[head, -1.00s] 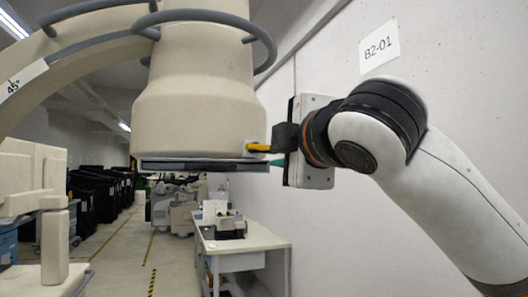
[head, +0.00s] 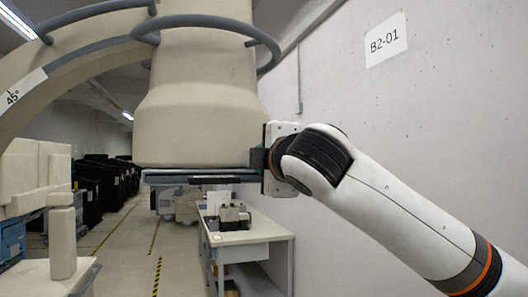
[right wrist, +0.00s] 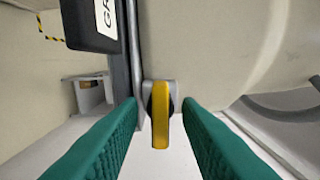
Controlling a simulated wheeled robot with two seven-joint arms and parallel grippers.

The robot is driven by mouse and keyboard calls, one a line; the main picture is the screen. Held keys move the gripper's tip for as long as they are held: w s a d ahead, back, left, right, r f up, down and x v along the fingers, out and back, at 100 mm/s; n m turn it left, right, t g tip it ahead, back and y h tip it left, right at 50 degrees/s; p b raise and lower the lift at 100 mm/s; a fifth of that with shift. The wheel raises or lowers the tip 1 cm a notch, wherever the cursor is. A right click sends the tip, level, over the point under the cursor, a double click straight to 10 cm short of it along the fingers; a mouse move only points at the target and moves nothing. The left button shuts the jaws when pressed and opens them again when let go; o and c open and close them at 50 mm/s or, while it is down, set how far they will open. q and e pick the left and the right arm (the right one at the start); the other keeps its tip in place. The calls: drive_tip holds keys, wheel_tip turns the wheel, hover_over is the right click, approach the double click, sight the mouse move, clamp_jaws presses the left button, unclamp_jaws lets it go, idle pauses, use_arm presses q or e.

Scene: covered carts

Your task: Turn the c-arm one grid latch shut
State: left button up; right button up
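The c-arm's beige detector housing (head: 195,125) hangs at the upper left in the head view, with a flat grid slab (head: 165,178) under it. The latch is a yellow lever (right wrist: 160,116) on a grey pivot in the right wrist view, pointing down in that picture. My right gripper (right wrist: 160,125) is open, its two teal fingers on either side of the lever with gaps. In the head view, my right gripper (head: 256,160) is at the housing's lower right edge, and the lever does not show there. My left gripper is not in view.
A white table (head: 245,237) with equipment stands below and behind. A concrete wall (head: 450,110) is close on the right. Black covered carts (head: 100,185) line the aisle at left.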

drive_tip(key=shift+w, duration=0.1)
clamp_jaws()
drive_tip(key=shift+a+f+m, duration=0.1)
drive_tip(key=shift+m, duration=0.2)
drive_tip(key=m+b, duration=0.5)
drive_tip(key=m, duration=1.1)
drive_tip(key=shift+m, duration=0.4)
idle(0.4)
